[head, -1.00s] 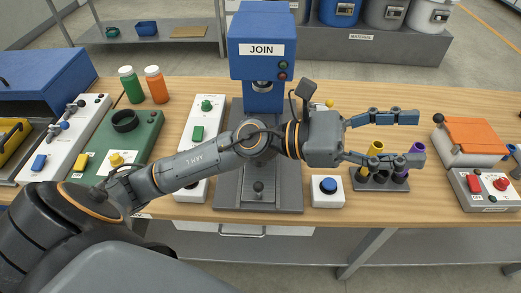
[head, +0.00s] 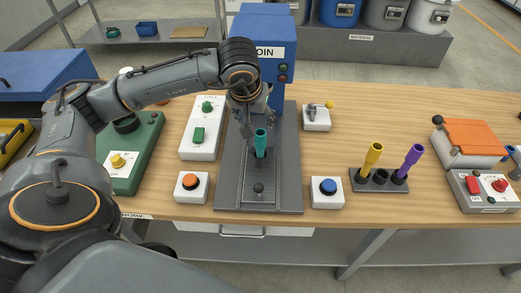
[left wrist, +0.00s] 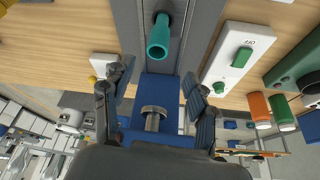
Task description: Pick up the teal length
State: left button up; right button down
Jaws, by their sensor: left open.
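The teal length (head: 261,143) stands upright in the base fixture (head: 231,180) of the blue JOIN press (head: 281,51). In the left wrist view the teal length (left wrist: 159,38) shows end-on near the top. My left gripper (head: 255,118) is just behind and above it, pointing down, partly hidden by its own wrist. In the left wrist view its two fingers (left wrist: 160,88) are spread wide with nothing between them, and the teal length is apart from them. My right gripper is not in view.
A yellow length (head: 372,157) and a purple length (head: 412,158) stand in a dark rack (head: 362,184) to the right. Button boxes, one orange (head: 190,187) and one blue (head: 328,190), flank the press base. A white switch panel (head: 201,140) is left of it.

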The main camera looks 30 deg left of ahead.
aim_at(260, 133)
pick_arm(q)
jog(key=x, duration=0.4)
jog(key=shift+f+p, duration=0.2)
jog(key=shift+p, duration=0.15)
jog(key=shift+w+f, duration=0.15)
jog(key=shift+f, duration=0.05)
jog(key=p+x, duration=0.2)
jog(key=x, duration=0.2)
jog(key=shift+d+f, duration=0.15)
jog(key=shift+f, duration=0.1)
jog(key=shift+w+f, duration=0.1)
jog(key=shift+f, duration=0.05)
jog(key=c, duration=1.1)
